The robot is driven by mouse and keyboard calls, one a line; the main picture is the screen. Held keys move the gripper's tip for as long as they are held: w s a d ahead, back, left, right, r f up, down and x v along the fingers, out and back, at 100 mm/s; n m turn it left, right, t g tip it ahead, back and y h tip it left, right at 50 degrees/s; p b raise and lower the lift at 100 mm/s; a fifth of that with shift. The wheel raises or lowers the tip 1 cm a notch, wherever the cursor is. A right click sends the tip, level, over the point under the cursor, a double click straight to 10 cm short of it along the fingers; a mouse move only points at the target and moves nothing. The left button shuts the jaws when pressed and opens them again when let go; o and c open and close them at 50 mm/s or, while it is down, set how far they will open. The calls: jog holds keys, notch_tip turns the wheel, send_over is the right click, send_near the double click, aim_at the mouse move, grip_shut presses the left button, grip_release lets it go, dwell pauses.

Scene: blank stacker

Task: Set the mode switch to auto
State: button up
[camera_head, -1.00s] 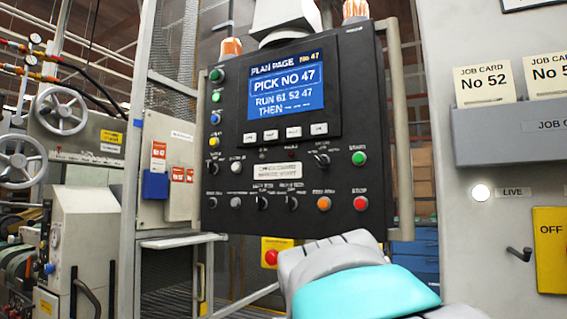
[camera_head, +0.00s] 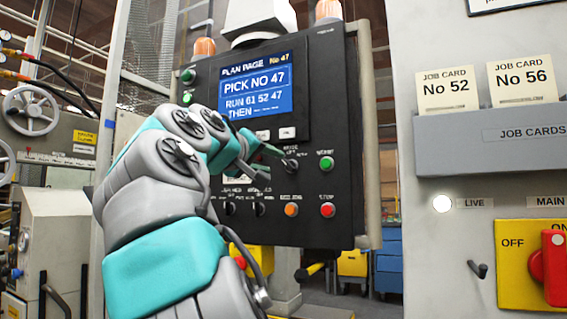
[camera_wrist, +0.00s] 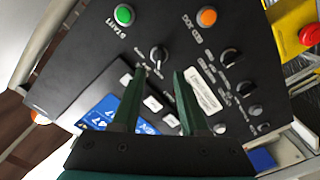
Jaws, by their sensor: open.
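The mode switch is a small black rotary knob (camera_head: 291,165) on the dark control panel (camera_head: 325,110), left of the green button, with a small label above it. In the wrist view the knob (camera_wrist: 158,56) stands just beyond my fingertips, roughly between their lines. My gripper (camera_head: 275,154) is open and empty, reaching from the left; its green fingers (camera_wrist: 160,74) also show in the wrist view. Whether a finger touches the knob cannot be told. The knob's exact setting and its small lettering are too small to read.
The green start button (camera_head: 326,164), orange button (camera_head: 291,209) and red stop button (camera_head: 327,211) are close by, with more knobs (camera_wrist: 231,58) beside them. The screen (camera_head: 257,89) reads PICK NO 47. A job card holder (camera_head: 490,140) and a red main switch (camera_head: 553,262) are at right.

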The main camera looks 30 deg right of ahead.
aim_at(287, 166)
jog(key=shift+p+x, duration=0.5)
jog(key=shift+x, duration=3.4)
grip_shut()
